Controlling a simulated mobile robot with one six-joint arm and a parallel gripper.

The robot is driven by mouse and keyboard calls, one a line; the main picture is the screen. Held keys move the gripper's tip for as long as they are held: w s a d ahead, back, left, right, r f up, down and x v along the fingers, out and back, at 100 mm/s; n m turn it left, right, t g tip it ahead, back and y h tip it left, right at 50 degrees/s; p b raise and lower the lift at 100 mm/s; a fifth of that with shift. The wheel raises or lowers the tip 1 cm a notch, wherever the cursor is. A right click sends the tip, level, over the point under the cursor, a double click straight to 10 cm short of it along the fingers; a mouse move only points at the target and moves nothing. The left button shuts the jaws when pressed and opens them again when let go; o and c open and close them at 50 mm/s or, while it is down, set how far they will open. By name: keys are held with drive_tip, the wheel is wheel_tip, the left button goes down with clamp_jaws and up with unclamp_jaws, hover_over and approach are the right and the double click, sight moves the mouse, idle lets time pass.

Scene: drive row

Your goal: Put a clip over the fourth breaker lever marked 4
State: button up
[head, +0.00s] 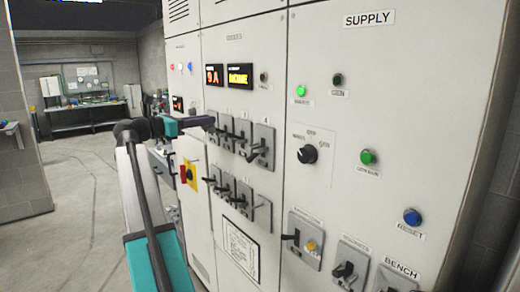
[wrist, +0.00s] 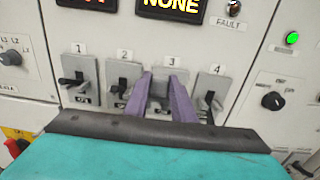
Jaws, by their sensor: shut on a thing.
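The upper row of breakers is numbered 1 to 4 on the grey cabinet. The fourth breaker plate (head: 264,139), under the label 4, has a black lever (wrist: 209,104) in the wrist view, just right of my fingers; no clip shows on its visible part. My gripper (wrist: 164,75) has purple fingers reaching toward the third breaker plate and covering its lever. In the head view my gripper (head: 208,121) is at the left end of the upper row. Levers 1 (wrist: 71,81) and 2 (wrist: 121,88) are bare.
A second row of breakers (head: 240,195) lies below. Lit displays (head: 227,75) sit above. To the right are a rotary knob (head: 307,154), indicator lamps and more levers. A red and yellow switch (head: 188,175) is at lower left. Open floor (head: 75,200) lies left of the cabinet.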

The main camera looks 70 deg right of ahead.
sight(263, 133)
drive_tip(key=shift+s+d+r+g, duration=0.15)
drive_tip(key=shift+s+d+r, duration=0.2)
drive_tip(key=shift+s, duration=0.2)
drive_tip(key=shift+s+d+r+g, duration=0.15)
drive_tip(key=shift+s+d+r, duration=0.05)
drive_tip(key=shift+s+r, duration=0.25)
drive_tip(key=shift+s+f, duration=0.1)
drive_tip(key=s+p, duration=0.1)
drive_tip(key=s, duration=0.3)
drive_tip(key=s+f+p, duration=0.1)
drive_tip(key=s, duration=0.4)
drive_tip(key=s+p, duration=0.1)
drive_tip(key=s, duration=0.4)
drive_tip(key=shift+s+a+f, duration=0.15)
drive_tip(key=shift+s, duration=0.1)
drive_tip(key=shift+s+p, duration=0.1)
drive_tip(key=shift+p, duration=0.2)
drive_tip(key=shift+s+a, duration=0.1)
drive_tip(key=shift+s, duration=0.5)
drive_tip(key=shift+f+p, duration=0.7)
drive_tip(key=shift+f, duration=1.15)
drive_tip(key=shift+f, duration=0.1)
